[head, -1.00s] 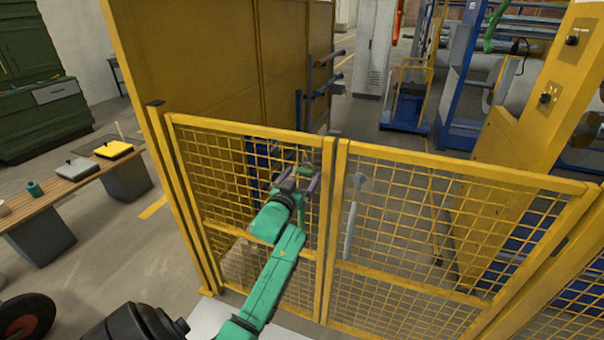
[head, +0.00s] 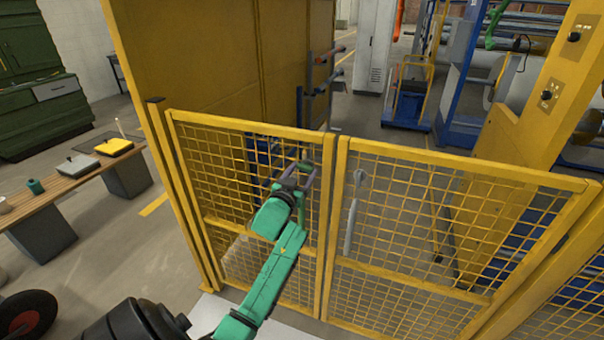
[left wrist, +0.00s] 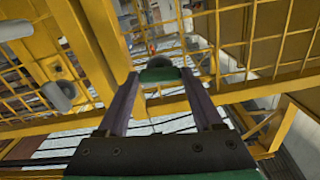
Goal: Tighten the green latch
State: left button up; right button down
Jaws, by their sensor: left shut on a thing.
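The green latch (left wrist: 158,75) shows in the left wrist view as a short green piece between the tips of my two purple fingers. In the head view a green part (head: 304,165) sits at the fingertips, by the left mesh door near its inner upright. My left gripper (head: 298,172) is shut on the latch, and its green arm reaches up from the bottom of the picture. The mesh and fingers partly hide the latch, so its exact angle is hard to tell. My right gripper is not in view.
The left yellow mesh door (head: 248,131) and the right mesh door (head: 460,171) stand side by side. A grey vertical handle (head: 351,226) is on the right door. A wooden bench (head: 68,184) with small items stands at the left.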

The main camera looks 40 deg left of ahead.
pick_arm(q)
jog(key=m, duration=0.4)
jog(key=m+b, duration=0.1)
jog(key=m, duration=0.7)
jog(key=shift+m+b, duration=0.3)
jog(key=shift+m, duration=1.4)
jog(key=o, duration=1.4)
jog(key=shift+c, duration=0.2)
jog(key=shift+s, duration=0.1)
